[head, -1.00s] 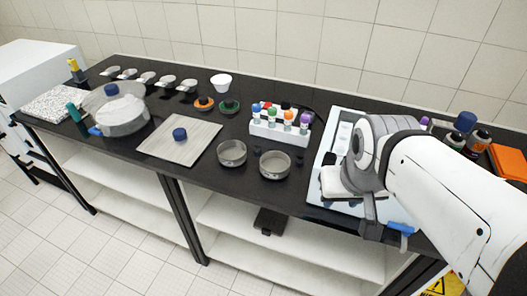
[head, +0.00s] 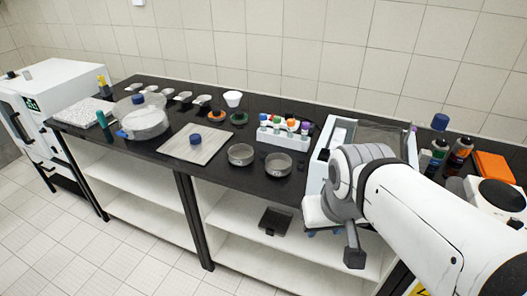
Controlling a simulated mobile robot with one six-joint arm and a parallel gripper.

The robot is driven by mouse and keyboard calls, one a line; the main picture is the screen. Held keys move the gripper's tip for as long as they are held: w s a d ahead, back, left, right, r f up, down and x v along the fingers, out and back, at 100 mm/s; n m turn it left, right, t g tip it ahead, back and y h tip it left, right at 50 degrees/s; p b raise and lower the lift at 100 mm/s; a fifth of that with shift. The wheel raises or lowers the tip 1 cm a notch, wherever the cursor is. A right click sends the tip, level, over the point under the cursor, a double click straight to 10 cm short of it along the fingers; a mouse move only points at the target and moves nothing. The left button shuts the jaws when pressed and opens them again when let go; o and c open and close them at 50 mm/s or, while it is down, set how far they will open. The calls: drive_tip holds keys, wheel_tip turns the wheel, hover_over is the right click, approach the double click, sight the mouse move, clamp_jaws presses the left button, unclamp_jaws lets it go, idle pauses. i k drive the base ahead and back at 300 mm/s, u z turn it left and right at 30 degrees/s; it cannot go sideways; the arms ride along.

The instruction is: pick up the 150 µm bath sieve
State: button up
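Two round metal sieves stand side by side near the bench's front edge, a left sieve (head: 240,155) and a right sieve (head: 278,165). Both look like shallow grey cups; no mesh size can be read on either. A white bath-like basin (head: 385,135) with a grey inside stands to their right, partly hidden by my arm. My gripper (head: 354,248) hangs in front of the bench's front edge, right of the sieves and apart from them. One dark finger shows; my wrist hides the rest, so its opening cannot be seen.
A white rack (head: 284,135) of colour-capped vials stands behind the sieves. A square plate (head: 195,143) with a blue-topped piece and a clear bowl (head: 142,122) lie left. Bottles (head: 458,155) and an orange box (head: 493,167) stand right. The floor in front is clear.

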sight(276, 164)
drive_tip(key=i, duration=0.5)
drive_tip(key=k, duration=1.05)
drive_tip(key=u, duration=0.5)
drive_tip(key=i, duration=0.8)
drive_tip(key=z, duration=0.45)
drive_tip(key=i, duration=0.75)
drive_tip(key=z, duration=0.6)
